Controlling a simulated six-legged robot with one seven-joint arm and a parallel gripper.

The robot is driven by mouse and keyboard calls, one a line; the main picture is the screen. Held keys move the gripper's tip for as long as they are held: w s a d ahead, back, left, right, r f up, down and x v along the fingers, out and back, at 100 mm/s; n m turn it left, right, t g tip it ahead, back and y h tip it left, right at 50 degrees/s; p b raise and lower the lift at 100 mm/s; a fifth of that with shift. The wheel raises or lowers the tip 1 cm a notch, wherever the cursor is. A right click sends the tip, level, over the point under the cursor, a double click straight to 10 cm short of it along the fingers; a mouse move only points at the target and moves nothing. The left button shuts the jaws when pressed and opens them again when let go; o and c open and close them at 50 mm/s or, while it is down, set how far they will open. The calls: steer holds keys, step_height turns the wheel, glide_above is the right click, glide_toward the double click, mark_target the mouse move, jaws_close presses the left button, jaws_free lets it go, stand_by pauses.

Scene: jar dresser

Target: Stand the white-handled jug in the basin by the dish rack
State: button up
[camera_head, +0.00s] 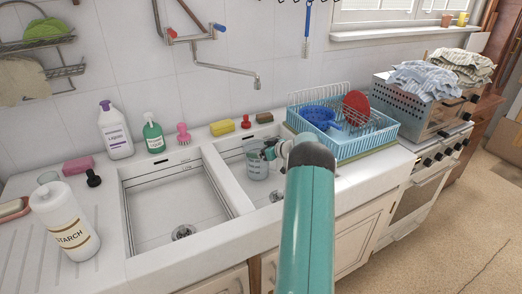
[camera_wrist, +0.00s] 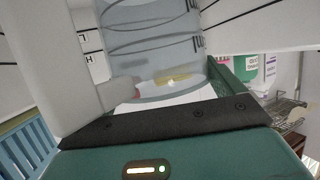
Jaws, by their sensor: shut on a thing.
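The jug (camera_head: 257,167) is clear with dark measuring marks. In the head view it is upright or nearly so, within the outline of the right basin (camera_head: 228,172), the one beside the blue dish rack (camera_head: 350,143). My gripper (camera_head: 270,151) is at its upper right side, shut on its handle. In the wrist view the jug's clear wall (camera_wrist: 150,45) fills the upper middle, and its pale handle (camera_wrist: 62,65) is at the left. My arm covers the basin's right part. I cannot tell whether the jug's base touches the basin floor.
An empty left basin (camera_head: 160,213) lies beside it. A faucet (camera_head: 240,70) reaches over the basins. A yellow sponge (camera_head: 222,127), a red stopper-like item (camera_head: 246,121) and bottles line the back ledge. The rack holds a blue colander (camera_head: 319,117) and a red plate (camera_head: 356,107).

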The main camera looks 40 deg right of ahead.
steer(key=shift+r, duration=0.1)
steer(key=o, duration=1.3)
steer(key=shift+f, duration=0.2)
steer(key=shift+r, duration=0.1)
